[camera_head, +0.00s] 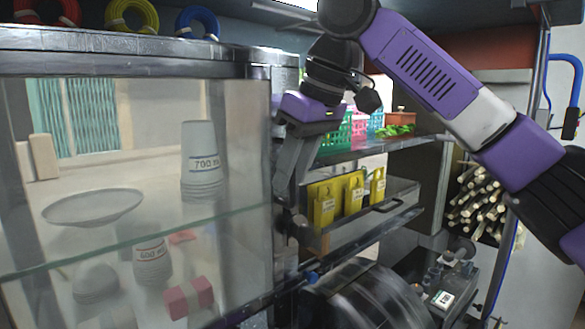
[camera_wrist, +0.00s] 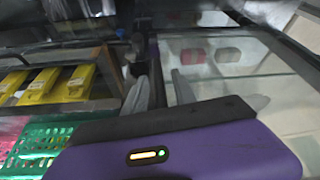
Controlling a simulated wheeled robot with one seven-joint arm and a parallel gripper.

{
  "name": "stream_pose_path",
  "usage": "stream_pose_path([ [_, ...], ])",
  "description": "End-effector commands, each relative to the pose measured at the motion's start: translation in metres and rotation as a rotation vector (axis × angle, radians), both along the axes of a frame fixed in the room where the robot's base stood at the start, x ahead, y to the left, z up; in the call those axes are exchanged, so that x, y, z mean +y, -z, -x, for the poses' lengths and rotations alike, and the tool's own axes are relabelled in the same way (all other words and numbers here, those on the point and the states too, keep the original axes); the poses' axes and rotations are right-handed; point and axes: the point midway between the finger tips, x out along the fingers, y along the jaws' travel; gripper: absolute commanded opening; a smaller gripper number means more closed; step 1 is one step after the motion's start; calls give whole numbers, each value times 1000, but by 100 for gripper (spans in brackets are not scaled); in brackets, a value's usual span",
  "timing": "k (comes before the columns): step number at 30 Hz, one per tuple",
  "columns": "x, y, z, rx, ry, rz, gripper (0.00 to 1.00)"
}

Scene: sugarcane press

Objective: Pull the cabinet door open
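The glass-fronted cabinet (camera_head: 150,100) with a dark top frame fills the left of the head view. Its clear front shows a stack of white cups (camera_head: 202,165) and a plate (camera_head: 93,207) on a glass shelf. My gripper (camera_head: 290,222) points down at the cabinet's right edge, with its tips low beside the dark upright. In the wrist view my two grey fingers (camera_wrist: 158,80) stand apart, with a dark strip of the cabinet edge between them. I cannot tell whether they touch it. No separate handle shows clearly; the gripper covers that spot.
Right of the cabinet are shelves with yellow packets (camera_head: 325,205) and a green basket (camera_head: 337,135), close to my gripper. A dark rounded machine part (camera_head: 365,295) is below. Cut cane (camera_head: 475,203) is stacked at the far right. Coloured coils (camera_head: 130,15) lie on the cabinet top.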

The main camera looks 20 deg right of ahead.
Motion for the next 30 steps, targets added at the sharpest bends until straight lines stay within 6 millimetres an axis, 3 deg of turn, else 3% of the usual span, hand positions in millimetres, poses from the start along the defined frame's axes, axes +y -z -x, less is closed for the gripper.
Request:
stream_pose_path([
  [7, 0, 1, 0, 0, 1, 0, 33],
  [12, 0, 1, 0, 0, 0, 0, 0],
  [30, 0, 0, 0, -1, 1, -1, 0],
])
